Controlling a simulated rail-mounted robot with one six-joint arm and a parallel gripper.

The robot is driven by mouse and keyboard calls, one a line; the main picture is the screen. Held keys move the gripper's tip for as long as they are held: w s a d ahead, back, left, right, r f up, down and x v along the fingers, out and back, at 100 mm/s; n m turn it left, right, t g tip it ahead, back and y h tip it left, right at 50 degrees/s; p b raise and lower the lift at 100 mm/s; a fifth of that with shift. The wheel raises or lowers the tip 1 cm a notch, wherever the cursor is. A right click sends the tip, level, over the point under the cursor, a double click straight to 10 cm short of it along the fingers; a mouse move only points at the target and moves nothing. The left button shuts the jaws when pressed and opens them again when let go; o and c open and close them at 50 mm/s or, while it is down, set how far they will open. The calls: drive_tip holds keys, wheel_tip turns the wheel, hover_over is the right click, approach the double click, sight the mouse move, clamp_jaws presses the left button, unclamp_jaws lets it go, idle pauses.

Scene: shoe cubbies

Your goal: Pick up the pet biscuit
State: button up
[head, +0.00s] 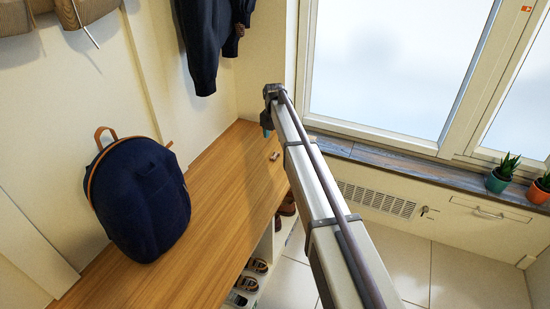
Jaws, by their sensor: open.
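A small brown piece, which looks like the pet biscuit (275,156), lies on the wooden bench top (215,190) near its far right end. It is tiny in the head view, so its details are hard to tell. My gripper (267,131) hangs at the far end of my arm, above the bench and just beyond the biscuit in the picture. It is open, and nothing shows in it. It appears apart from the biscuit; its exact height above the bench cannot be told.
A dark blue backpack (138,198) stands on the bench at left. A dark jacket (207,40) hangs above the bench's far end. Shoes (258,266) sit in the cubbies below. Potted plants (500,178) stand on the window sill at right. The bench between backpack and biscuit is clear.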

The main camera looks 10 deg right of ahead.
sight(274, 157)
wheel_tip(274, 157, down, 11)
drive_tip(key=b, duration=0.9)
drive_tip(key=shift+w+a+r+b, duration=0.1)
drive_tip(key=shift+w+r+b, duration=0.05)
drive_tip(key=shift+b, duration=0.2)
drive_tip(key=shift+r, duration=0.25)
clamp_jaws()
